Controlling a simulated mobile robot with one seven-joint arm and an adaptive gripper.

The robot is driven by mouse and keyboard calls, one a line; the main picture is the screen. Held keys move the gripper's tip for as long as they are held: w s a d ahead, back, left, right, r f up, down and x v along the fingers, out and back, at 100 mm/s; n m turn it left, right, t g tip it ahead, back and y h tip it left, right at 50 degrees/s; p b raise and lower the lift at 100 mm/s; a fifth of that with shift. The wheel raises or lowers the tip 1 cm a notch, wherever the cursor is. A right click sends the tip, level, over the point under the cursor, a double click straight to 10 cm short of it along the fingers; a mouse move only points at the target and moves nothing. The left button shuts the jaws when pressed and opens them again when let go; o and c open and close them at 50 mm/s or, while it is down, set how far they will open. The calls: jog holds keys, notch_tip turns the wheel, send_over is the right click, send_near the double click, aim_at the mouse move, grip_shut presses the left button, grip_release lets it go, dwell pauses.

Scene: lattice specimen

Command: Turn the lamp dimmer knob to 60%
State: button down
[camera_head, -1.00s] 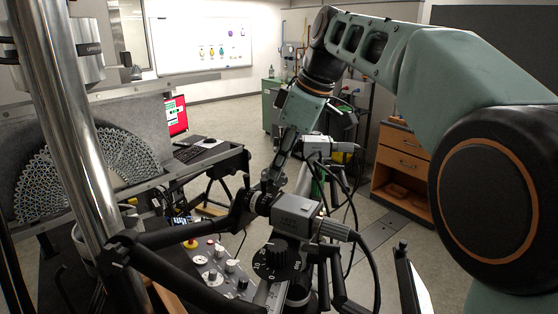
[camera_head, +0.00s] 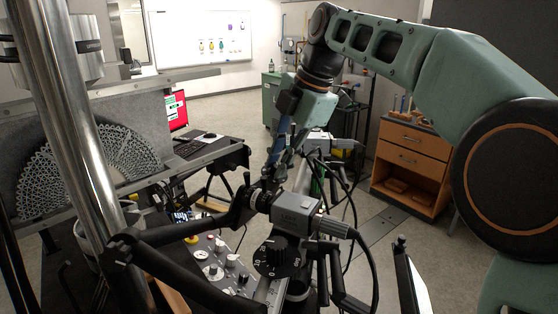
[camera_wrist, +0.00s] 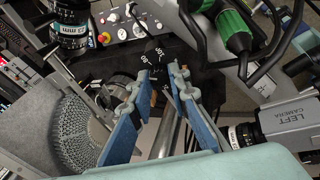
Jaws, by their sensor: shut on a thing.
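The lamp dimmer knob (camera_head: 275,257) is black with white numbers around its rim, in the lower middle of the head view. The fingers are shut on the knob, though the contact itself is hard to see. In the head view my gripper (camera_head: 268,184) reaches down behind the left camera, and its tips are partly hidden. The set value cannot be read surely.
The grey left camera (camera_head: 297,207), with cables, stands close beside my gripper. A control panel (camera_head: 222,262) with several small knobs and a red button lies to the left. A chrome column (camera_head: 75,130) and a lattice specimen (camera_head: 85,170) stand farther left. Open floor lies behind.

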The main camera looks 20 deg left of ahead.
jog(key=shift+n, duration=1.5)
jog(key=c, duration=1.8)
grip_release()
jog(key=shift+r, duration=0.1)
jog(key=shift+v, duration=5.95)
